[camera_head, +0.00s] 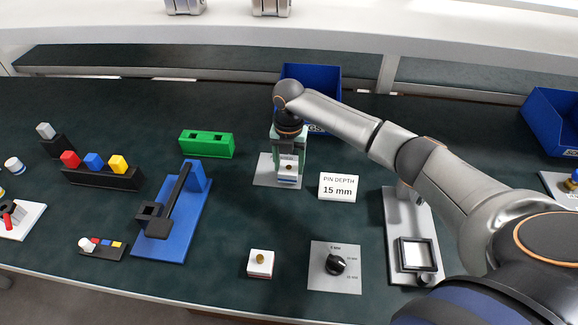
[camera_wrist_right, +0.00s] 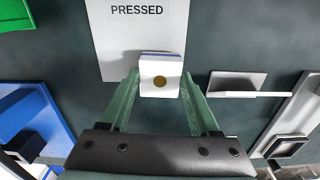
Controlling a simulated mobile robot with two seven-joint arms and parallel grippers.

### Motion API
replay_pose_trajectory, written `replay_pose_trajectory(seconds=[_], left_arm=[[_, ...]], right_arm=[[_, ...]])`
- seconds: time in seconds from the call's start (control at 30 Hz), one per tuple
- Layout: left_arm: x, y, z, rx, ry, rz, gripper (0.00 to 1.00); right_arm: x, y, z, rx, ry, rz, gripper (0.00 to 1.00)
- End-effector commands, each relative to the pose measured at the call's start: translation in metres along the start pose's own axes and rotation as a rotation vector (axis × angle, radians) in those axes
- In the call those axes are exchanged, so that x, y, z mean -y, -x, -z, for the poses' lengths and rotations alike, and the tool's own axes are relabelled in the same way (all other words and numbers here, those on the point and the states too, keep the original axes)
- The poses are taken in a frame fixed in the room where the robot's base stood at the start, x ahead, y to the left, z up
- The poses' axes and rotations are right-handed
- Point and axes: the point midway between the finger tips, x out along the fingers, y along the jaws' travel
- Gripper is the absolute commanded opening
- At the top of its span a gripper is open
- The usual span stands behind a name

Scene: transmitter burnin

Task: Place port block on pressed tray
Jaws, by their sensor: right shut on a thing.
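A white port block (camera_head: 288,169) with a round brass-coloured pin on its face is between the fingers of my right gripper (camera_head: 288,160). In the right wrist view the block (camera_wrist_right: 160,78) sits between the two green fingertips (camera_wrist_right: 160,88). The pressed tray (camera_head: 264,175) is a flat pale plate under and around the block. Its printed word PRESSED shows in the right wrist view, where the plate (camera_wrist_right: 115,48) lies beyond the block. I cannot tell whether the block touches it. My left gripper is out of view.
A "PIN DEPTH 15 mm" sign (camera_head: 339,187) stands just right of the tray. A green block (camera_head: 207,144) and a blue lever press (camera_head: 172,222) are to the left. A blue bin (camera_head: 311,82) is behind. Another white block (camera_head: 260,263) and a dial plate (camera_head: 335,265) lie in front.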

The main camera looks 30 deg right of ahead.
Motion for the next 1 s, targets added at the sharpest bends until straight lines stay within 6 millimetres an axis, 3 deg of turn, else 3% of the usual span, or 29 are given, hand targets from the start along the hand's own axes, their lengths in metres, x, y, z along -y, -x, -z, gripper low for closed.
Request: replay_pose_trajectory(seconds=[0.07, 0.43, 0.47, 0.7, 1.0], left_arm=[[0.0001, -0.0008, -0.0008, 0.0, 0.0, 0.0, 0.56], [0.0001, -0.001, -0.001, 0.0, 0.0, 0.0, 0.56], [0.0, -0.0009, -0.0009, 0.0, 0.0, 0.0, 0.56], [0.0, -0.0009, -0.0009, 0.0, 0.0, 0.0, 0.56], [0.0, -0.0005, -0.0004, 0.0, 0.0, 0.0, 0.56]], right_arm=[[0.0001, -0.0083, -0.0004, 0.002, 0.0, 0.0, 0.0], [0.0001, -0.0125, -0.0004, 0.002, 0.0, -0.001, 0.0], [0.0003, -0.0124, -0.0002, 0.002, 0.0, 0.0, 0.66], [0.0004, -0.0123, -0.0001, 0.001, 0.0, 0.0, 0.93], [0.0004, -0.0095, -0.0003, 0.002, 0.0, -0.001, 0.93]])
